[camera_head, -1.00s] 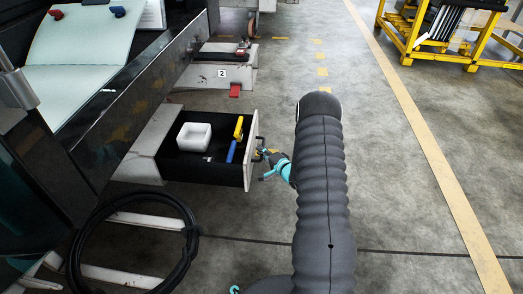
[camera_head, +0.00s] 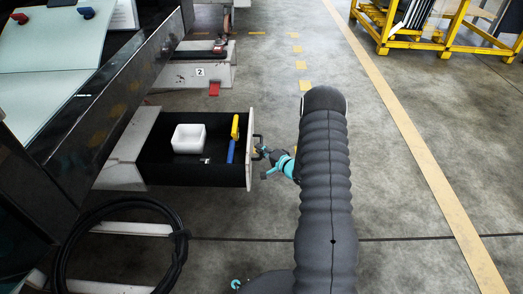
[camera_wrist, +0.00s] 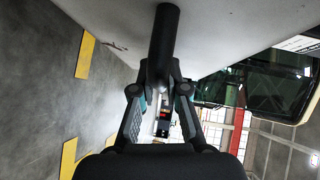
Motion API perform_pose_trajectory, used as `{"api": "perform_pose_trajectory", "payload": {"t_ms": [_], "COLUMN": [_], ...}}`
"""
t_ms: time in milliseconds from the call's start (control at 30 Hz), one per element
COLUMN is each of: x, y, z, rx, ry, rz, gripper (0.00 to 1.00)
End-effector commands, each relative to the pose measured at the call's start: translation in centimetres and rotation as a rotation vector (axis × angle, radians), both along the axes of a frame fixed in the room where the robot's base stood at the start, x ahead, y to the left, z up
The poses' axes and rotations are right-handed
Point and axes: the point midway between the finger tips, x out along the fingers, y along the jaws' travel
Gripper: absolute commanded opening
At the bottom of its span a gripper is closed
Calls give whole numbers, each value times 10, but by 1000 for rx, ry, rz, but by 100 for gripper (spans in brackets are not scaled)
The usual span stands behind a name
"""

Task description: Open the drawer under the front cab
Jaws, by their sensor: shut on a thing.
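The drawer (camera_head: 250,165) under the cab is pulled out, its inside showing. It holds a white square container (camera_head: 189,138), a yellow-handled tool (camera_head: 235,127) and a blue item (camera_head: 231,151). My gripper (camera_head: 264,160) is at the handle (camera_head: 257,144) on the outer face of the drawer front, shut on it. In the wrist view the dark handle bar (camera_wrist: 164,45) runs between the fingers of my gripper (camera_wrist: 160,88), close to the pale drawer front (camera_wrist: 225,30). The fingertips are partly hidden behind the bar.
A coiled black hose (camera_head: 120,205) hangs at the lower left. A step marked 2 (camera_head: 200,75) with a red piece stands beyond the drawer. A yellow rack (camera_head: 440,35) is at the upper right. The floor right of my arm is clear.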

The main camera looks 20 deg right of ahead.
Motion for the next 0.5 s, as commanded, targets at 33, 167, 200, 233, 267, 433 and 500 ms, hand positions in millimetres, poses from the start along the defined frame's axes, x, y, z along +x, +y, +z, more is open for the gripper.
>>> {"api": "perform_pose_trajectory", "payload": {"t_ms": [33, 167, 200, 233, 267, 433, 500], "x": [0, 0, 0, 0, 0, 0, -3], "y": [0, -1, -1, -1, -1, -1, -2], "z": [0, 0, 0, 0, 0, 0, 0], "rx": [0, 0, 0, 0, 0, 0, -1], "ry": [1, 1, 0, 0, 0, 0, 1], "rz": [-1, -1, -1, -1, -1, -2, -2], "gripper": [0, 39, 39, 39, 39, 39, 39]}}
